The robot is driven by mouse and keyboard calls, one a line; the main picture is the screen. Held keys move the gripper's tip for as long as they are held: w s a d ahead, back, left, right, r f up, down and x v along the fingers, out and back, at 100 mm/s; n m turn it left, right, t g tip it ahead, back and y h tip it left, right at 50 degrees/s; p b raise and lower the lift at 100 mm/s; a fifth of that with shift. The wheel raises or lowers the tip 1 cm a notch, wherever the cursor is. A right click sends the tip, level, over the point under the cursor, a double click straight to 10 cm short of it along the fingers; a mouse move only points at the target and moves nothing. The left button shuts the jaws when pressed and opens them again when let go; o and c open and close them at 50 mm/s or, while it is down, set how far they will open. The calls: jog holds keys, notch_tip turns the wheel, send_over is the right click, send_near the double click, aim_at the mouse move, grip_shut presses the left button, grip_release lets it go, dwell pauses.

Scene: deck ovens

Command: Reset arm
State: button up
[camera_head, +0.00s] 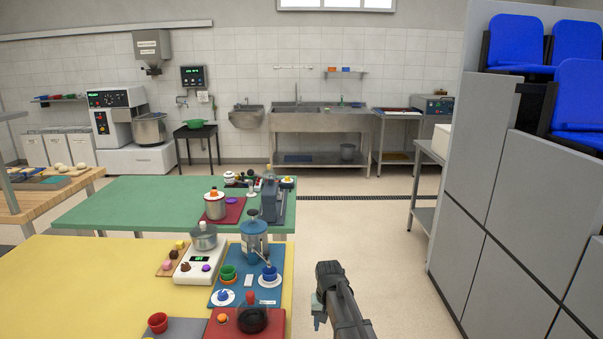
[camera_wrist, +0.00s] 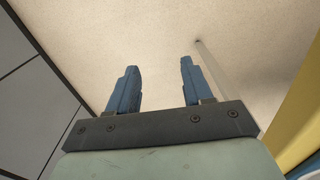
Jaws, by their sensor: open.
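My gripper (camera_wrist: 156,88) shows in the wrist view with its two blue fingers apart and nothing between them. Pale floor lies beyond the fingers. In the head view my arm rises from the bottom, right of the yellow table (camera_head: 90,285), and my gripper (camera_head: 318,312) hangs at its end, clear of the table's right edge. Its fingertips are small and partly hidden in that view.
The yellow table holds a white scale (camera_head: 199,262) with a pot, a blue grinder (camera_head: 254,237), cups and a red mat (camera_head: 270,329). A green table (camera_head: 120,204) stands behind. Grey panels (camera_head: 510,200) with blue seats rise at right. Open floor (camera_head: 370,235) lies between.

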jog(key=s+d+f, duration=0.5)
jog(key=s+f, duration=0.2)
jog(key=s, duration=0.2)
jog(key=s+d+f, duration=0.5)
jog(key=s+f, duration=0.2)
jog(key=s, duration=0.3)
jog(key=s+f+g, duration=0.3)
jog(key=s+f, duration=0.6)
jog(key=s, duration=0.5)
jog(key=s+f+g, duration=0.3)
jog(key=s+f, duration=0.7)
jog(key=s, duration=0.4)
jog(key=shift+s+a+n+g, duration=0.25)
jog(key=shift+n+g, duration=0.05)
jog(key=shift+g, duration=0.1)
